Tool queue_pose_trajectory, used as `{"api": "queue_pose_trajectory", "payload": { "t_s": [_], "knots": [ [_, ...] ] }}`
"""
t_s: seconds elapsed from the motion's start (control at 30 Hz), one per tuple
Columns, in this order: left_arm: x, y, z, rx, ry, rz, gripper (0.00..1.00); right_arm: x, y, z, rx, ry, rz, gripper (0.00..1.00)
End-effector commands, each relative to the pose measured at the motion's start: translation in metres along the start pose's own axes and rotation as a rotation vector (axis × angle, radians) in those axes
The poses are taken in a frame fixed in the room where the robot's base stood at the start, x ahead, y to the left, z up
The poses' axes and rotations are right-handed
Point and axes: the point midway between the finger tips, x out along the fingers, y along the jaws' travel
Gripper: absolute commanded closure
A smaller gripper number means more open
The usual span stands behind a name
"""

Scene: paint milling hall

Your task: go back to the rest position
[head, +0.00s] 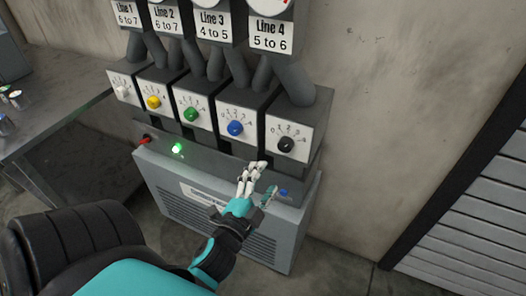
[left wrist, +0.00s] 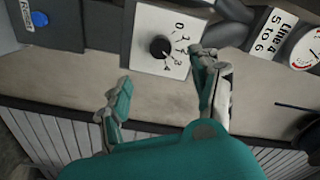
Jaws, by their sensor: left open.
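My left gripper (head: 265,178) is open and empty in front of the lower right of the control panel, just below the black knob (head: 286,144). The fingers look apart from the knob. Where the knob points is too small to tell. My right gripper is not in view.
Blue (head: 235,128), green (head: 191,114) and yellow (head: 153,102) knobs sit left of the black one. A blue reset button (left wrist: 40,18) is close by. A green lamp (head: 178,148) is lit. A metal table (head: 60,112) stands left; bare wall (head: 400,110) lies right.

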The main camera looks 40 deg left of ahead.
Motion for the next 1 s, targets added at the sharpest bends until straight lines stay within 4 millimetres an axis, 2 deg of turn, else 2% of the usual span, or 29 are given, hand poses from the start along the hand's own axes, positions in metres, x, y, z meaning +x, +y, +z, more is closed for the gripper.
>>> {"api": "queue_pose_trajectory", "payload": {
  "t_s": [0.43,0.5,0.57,0.67,0.77,0.8,0.87,0.9,1.0],
  "knots": [
    [0.001,0.000,0.000,-0.001,0.000,0.001,0.36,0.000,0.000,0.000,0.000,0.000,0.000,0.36],
    [0.001,0.006,0.002,-0.008,-0.004,0.011,0.36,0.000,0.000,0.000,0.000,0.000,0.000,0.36],
    [0.003,0.020,0.007,-0.025,-0.012,0.038,0.36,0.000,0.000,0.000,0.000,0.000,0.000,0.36],
    [0.005,0.066,0.021,-0.084,-0.042,0.125,0.36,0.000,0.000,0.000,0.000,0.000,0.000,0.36],
    [0.001,0.134,0.043,-0.166,-0.095,0.253,0.36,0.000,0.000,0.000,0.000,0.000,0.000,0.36],
    [-0.004,0.163,0.053,-0.201,-0.122,0.308,0.36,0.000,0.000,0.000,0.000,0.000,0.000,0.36],
    [-0.014,0.205,0.067,-0.252,-0.166,0.390,0.36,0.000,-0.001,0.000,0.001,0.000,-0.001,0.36],
    [-0.023,0.233,0.077,-0.283,-0.200,0.444,0.36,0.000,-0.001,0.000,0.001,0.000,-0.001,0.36],
    [-0.052,0.299,0.105,-0.352,-0.296,0.575,0.36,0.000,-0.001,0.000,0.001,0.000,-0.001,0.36]
  ]
}}
